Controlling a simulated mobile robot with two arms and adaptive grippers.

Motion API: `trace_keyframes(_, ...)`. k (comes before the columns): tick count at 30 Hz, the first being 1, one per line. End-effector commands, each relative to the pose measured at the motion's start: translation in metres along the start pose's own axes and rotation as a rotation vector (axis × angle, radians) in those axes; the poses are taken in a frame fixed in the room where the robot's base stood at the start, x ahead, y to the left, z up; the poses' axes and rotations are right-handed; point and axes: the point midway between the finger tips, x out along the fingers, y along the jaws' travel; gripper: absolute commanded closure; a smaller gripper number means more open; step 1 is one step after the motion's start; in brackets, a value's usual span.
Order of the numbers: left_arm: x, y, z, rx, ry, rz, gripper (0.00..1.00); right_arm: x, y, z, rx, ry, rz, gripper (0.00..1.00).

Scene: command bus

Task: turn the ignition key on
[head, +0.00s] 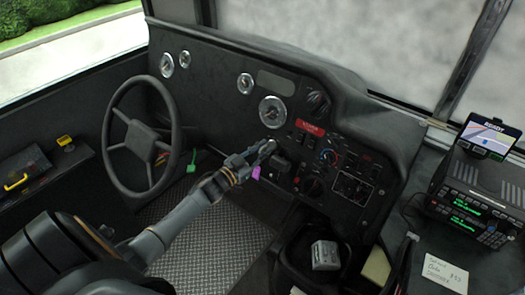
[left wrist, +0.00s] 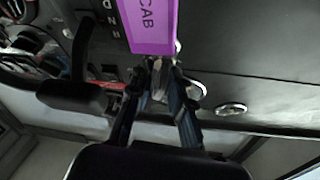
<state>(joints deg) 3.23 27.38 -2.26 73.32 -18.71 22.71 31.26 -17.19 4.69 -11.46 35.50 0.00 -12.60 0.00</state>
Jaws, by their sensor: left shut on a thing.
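My left gripper (head: 264,152) reaches to the dashboard (head: 215,85), right of the steering wheel (head: 142,138) and below a large round gauge. It is shut on the ignition key, which is mostly hidden between the fingers. A purple tag (head: 256,173) hangs just under the fingertips. In the left wrist view the purple tag (left wrist: 148,22), lettered "CAB", lies beyond the fingertips (left wrist: 157,68) of that gripper. The key's turned position cannot be made out. My right gripper is not in view.
A red label (head: 311,128), knobs and switches crowd the panel right of the gripper. A black lever (left wrist: 78,90) is close beside the fingers in the left wrist view. A green tag (head: 192,161) hangs near the wheel. A radio unit (head: 475,205) stands at the right.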

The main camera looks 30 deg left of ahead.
Motion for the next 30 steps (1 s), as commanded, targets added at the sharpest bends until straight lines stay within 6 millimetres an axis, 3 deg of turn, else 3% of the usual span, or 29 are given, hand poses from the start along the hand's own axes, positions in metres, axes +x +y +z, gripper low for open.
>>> trace_keyframes(15, -0.0004, -0.0003, 0.0012, 0.289, -0.003, 0.129, 1.00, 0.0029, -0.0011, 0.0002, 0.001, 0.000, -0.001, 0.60)
trace_keyframes(30, -0.0003, 0.0001, 0.0011, 0.332, -0.003, 0.148, 1.00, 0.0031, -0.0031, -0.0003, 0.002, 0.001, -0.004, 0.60)
